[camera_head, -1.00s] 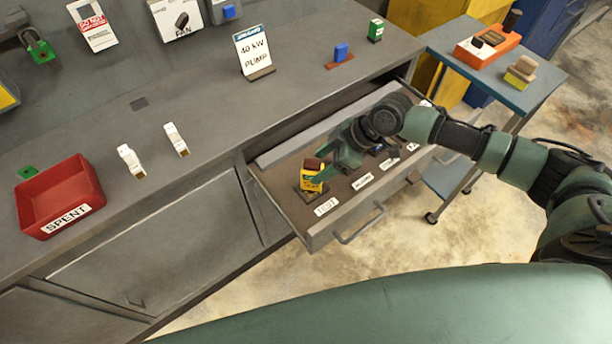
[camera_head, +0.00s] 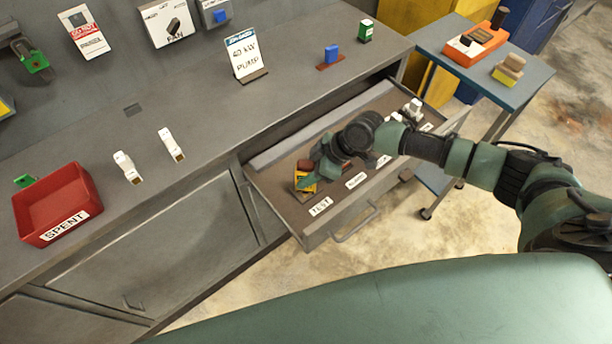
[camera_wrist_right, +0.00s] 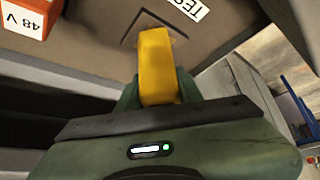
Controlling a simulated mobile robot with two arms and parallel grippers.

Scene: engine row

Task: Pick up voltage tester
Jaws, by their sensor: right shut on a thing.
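The voltage tester (camera_head: 303,183) is yellow and sits in the open drawer, beside the TEST label (camera_head: 320,206). My right gripper (camera_head: 308,180) covers part of it in the head view. In the right wrist view, the yellow tester (camera_wrist_right: 157,62) is between the green fingers of my right gripper (camera_wrist_right: 158,92), which is shut on it. Its far end lies over a square outline on the drawer floor. I cannot tell whether it touches the floor. My left gripper is not in view.
The drawer (camera_head: 262,190) is pulled out below the bench. An orange 48 V block (camera_wrist_right: 28,18) stands close to the tester. A red SPENT bin (camera_head: 90,185) is on the bench at left. A side table (camera_head: 535,75) stands at right.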

